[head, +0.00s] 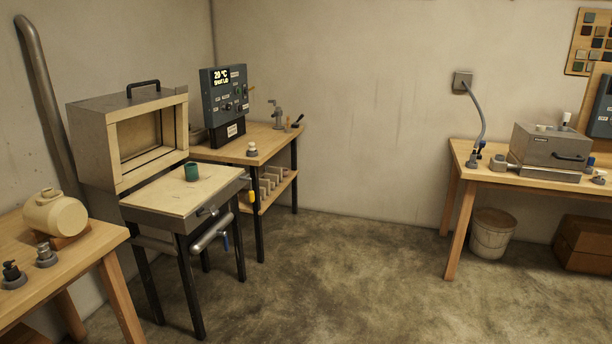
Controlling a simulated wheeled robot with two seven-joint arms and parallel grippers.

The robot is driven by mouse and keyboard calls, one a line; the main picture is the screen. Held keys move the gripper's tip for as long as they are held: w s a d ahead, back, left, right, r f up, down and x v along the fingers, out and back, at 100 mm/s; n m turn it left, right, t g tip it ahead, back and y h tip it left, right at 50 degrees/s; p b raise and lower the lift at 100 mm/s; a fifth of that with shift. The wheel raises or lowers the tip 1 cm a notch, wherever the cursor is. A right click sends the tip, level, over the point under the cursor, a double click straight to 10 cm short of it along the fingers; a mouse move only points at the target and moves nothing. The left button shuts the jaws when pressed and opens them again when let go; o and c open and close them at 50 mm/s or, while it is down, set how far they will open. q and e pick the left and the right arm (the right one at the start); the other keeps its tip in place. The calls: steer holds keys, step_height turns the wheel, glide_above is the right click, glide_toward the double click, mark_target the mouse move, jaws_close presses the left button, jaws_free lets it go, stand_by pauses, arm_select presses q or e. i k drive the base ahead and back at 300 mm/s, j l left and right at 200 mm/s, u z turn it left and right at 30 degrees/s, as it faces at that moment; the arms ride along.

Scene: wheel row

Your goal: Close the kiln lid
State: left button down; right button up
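The kiln at the left has its grey lid (128,132) tipped up at the back of a low bed. The lid stands open, with its pale lined hollow facing forward. A black bar handle (143,88) is on the lid's upper edge. The kiln bed (160,205) is a flat pale slab on dark legs. A control box (224,100) behind the kiln shows "20 °C" and what looks like "SHUT LID". Neither of my grippers is in view.
A wooden bench (75,255) with a cream barrel-shaped pot (54,213) is at the near left. Another bench (520,188) at the right holds a closed grey box (551,148). A bucket (493,233) stands below it. The middle floor (340,280) is clear.

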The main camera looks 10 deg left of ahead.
mark_target(120, 140)
steer(key=i+u, duration=0.65)
steer(key=i, duration=0.25)
steer(key=i+l+u, duration=0.2)
steer(key=i+u, duration=0.15)
steer(key=i+l+u, duration=0.3)
steer(key=i, duration=0.2)
